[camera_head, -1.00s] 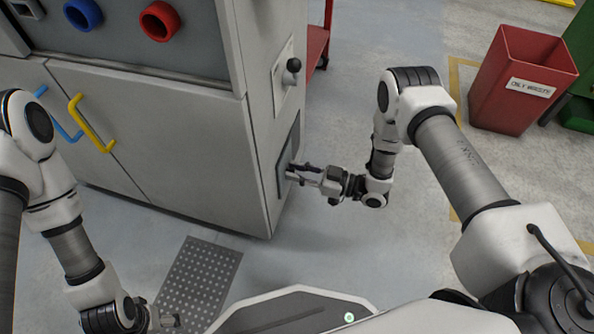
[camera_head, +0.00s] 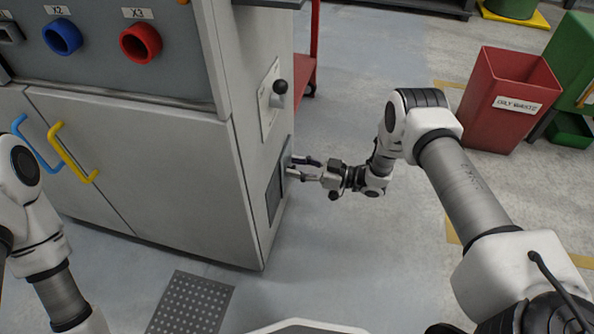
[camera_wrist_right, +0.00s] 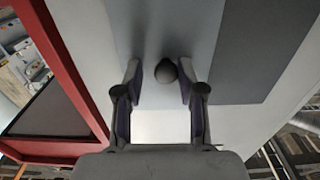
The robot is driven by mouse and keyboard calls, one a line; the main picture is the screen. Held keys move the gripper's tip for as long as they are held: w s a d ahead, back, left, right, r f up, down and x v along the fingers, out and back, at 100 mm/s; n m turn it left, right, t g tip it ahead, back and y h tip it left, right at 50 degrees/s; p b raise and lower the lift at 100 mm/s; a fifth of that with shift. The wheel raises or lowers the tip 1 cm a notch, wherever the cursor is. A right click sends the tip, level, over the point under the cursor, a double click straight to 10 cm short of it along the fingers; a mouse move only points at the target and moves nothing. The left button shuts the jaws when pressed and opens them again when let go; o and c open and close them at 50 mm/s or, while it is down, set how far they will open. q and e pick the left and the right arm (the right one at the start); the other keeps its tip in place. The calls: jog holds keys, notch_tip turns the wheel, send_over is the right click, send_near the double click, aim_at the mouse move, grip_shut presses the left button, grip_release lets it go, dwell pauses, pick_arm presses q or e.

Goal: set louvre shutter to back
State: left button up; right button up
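The louvre shutter (camera_head: 285,158) is a grey plate low on the cabinet's right side wall, with a darker area (camera_head: 274,195) at its nearer end. In the right wrist view the light grey plate (camera_wrist_right: 170,25) lies beside the dark area (camera_wrist_right: 265,50). A round dark knob (camera_wrist_right: 166,71) shows between the fingers of my right gripper (camera_wrist_right: 160,80). The fingers stand apart on either side of it, the right finger very close; contact cannot be told. In the head view my right gripper (camera_head: 298,168) reaches the shutter from the right. My left gripper is out of view.
A black-knobbed lever (camera_head: 280,87) sits on a pale plate above the shutter. The cabinet (camera_head: 150,170) has blue and yellow handles. A red cart (camera_head: 305,70) stands behind it and a red bin (camera_head: 508,95) at right.

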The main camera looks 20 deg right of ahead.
jog(key=v, duration=1.2)
